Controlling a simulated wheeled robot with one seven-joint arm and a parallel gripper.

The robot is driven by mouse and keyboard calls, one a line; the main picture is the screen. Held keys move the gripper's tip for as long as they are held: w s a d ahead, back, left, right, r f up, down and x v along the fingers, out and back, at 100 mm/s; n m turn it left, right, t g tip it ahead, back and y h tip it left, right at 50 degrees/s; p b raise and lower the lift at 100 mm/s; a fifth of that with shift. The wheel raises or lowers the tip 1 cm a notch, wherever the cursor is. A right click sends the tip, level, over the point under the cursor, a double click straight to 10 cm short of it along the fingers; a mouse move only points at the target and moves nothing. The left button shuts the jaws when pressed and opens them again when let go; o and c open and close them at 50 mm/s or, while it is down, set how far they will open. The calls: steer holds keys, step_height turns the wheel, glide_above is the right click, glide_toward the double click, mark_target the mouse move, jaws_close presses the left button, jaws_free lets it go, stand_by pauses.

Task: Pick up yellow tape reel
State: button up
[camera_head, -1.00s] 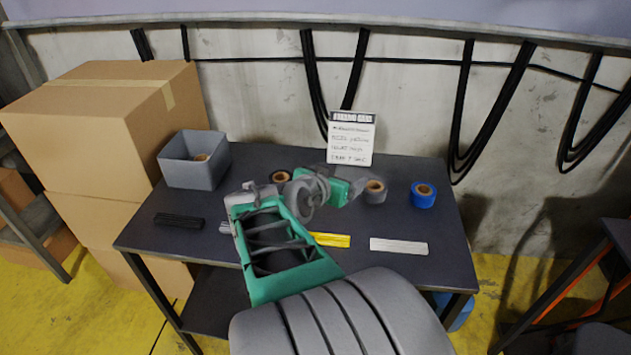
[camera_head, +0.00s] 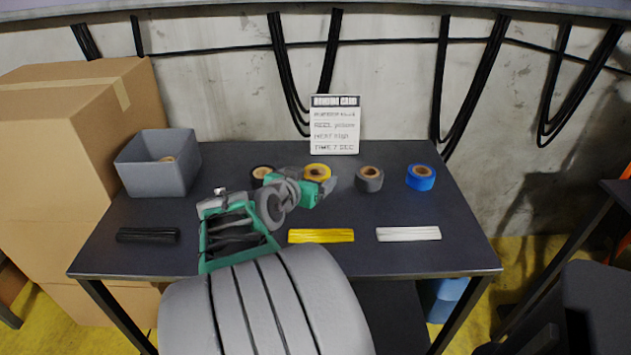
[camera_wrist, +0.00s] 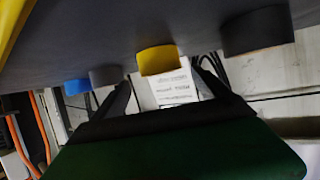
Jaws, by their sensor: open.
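The yellow tape reel (camera_head: 317,171) lies on the dark table, in the row of reels between the black and grey ones. My gripper (camera_head: 322,189) is close in front of it and hides part of its near side. In the wrist view the yellow reel (camera_wrist: 157,60) shows ahead, between the two dark fingers of my gripper (camera_wrist: 164,82). The fingers are apart with nothing held. I cannot tell whether either finger touches the reel.
A black reel (camera_head: 262,172) is close on the left, a grey reel (camera_head: 369,181) and a blue reel (camera_head: 420,179) on the right. A grey bin (camera_head: 150,178) holds a reel. A sign card (camera_head: 334,125) stands behind. Black, yellow (camera_head: 321,236) and white strips lie in front.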

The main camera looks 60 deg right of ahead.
mark_target(319, 171)
steer(key=x, duration=0.4)
steer(key=shift+w+d+f, duration=0.1)
steer(key=shift+d+f, duration=0.05)
steer(key=shift+d, duration=0.2)
steer(key=c, duration=1.5)
